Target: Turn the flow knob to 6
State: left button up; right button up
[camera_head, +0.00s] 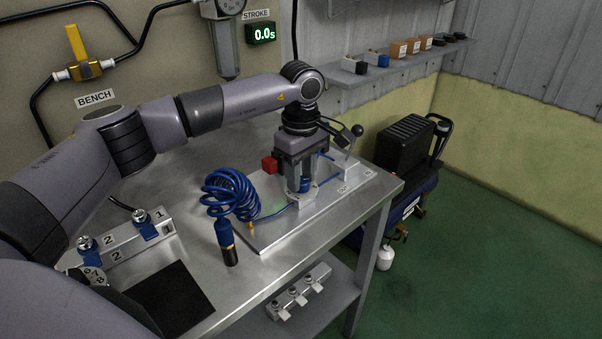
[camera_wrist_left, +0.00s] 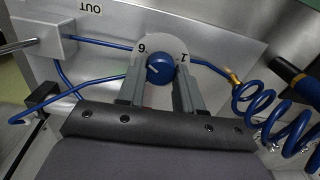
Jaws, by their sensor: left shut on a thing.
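The flow knob (camera_wrist_left: 160,68) is blue and round and sits on a pale dial plate (camera_wrist_left: 168,46) in the left wrist view. The plate has a 6 at upper left and a 1 at upper right. A white line on the knob slants toward upper left, on the 6 side; its exact setting is hard to read. My left gripper (camera_wrist_left: 160,82) is shut on the knob, one finger on each side. In the head view my left gripper (camera_head: 301,184) points down over the fixture plate (camera_head: 262,208), and mostly hides the knob (camera_head: 305,185). My right gripper is not in view.
A black mat (camera_head: 170,300) lies at front left; a compressor (camera_head: 404,148) stands beyond the bench.

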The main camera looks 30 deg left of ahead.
aim_at(302, 179)
pick_arm(q)
jog(key=shift+r, duration=0.15)
jog(key=o, duration=1)
jog(key=shift+o, duration=0.2)
notch_tip(302, 179, up, 7)
jog(key=shift+r, duration=0.1)
